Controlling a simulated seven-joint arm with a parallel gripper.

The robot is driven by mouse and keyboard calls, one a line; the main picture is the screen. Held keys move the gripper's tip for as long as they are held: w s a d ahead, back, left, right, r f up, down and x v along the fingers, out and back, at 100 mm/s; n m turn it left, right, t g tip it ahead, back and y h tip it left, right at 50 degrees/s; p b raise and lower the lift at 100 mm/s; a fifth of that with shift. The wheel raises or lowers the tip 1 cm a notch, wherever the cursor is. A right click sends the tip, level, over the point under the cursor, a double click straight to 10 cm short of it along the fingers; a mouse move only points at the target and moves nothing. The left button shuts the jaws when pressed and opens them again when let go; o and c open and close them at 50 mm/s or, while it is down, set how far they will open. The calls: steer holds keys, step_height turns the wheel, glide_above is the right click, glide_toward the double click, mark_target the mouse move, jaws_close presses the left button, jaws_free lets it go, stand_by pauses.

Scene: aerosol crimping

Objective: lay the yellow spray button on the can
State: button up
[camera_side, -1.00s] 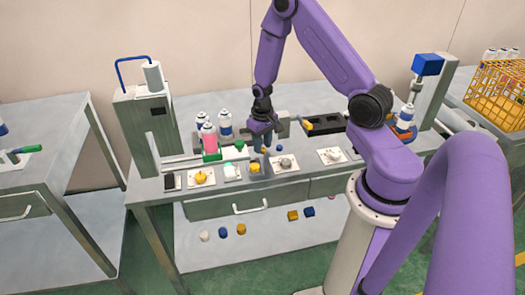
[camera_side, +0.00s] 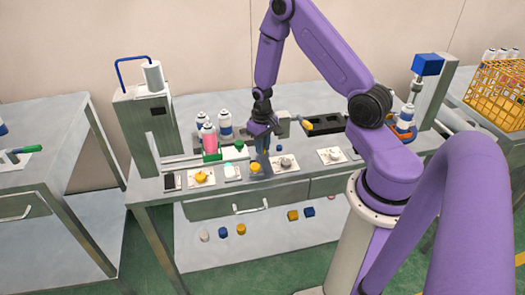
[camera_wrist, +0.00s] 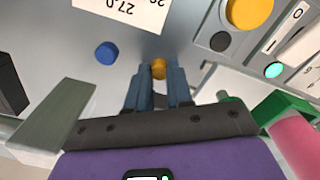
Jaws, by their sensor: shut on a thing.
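The yellow spray button (camera_wrist: 159,69) is a small orange-yellow piece between my fingertips in the wrist view. My gripper (camera_wrist: 158,78) is shut on it; it also shows in the side view (camera_side: 263,152), low over the bench, where its fingers hide the button. A pink can (camera_side: 209,138) with a pale top stands upright in a green holder (camera_side: 211,156), left of my gripper in the side view. The wrist view shows part of the can (camera_wrist: 300,145) at the lower right, apart from my gripper. Its top is out of that view.
A blue button (camera_wrist: 106,52) lies beside my gripper. A large yellow knob (camera_wrist: 250,12) and a switch panel are close by. Several white cans (camera_side: 225,125) stand behind the pink can. A tall grey press (camera_side: 146,135) stands at the left and a black tray (camera_side: 322,124) lies behind right.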

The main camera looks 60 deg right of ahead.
steer(key=shift+r, duration=0.15)
steer(key=shift+r, duration=2.35)
steer(key=shift+r, duration=0.35)
step_height(320, 180, up, 18)
glide_above(207, 125)
step_height(207, 125, down, 4)
steer(key=shift+d+f, duration=0.1)
steer(key=shift+f, duration=2.05)
steer(key=shift+f, duration=0.1)
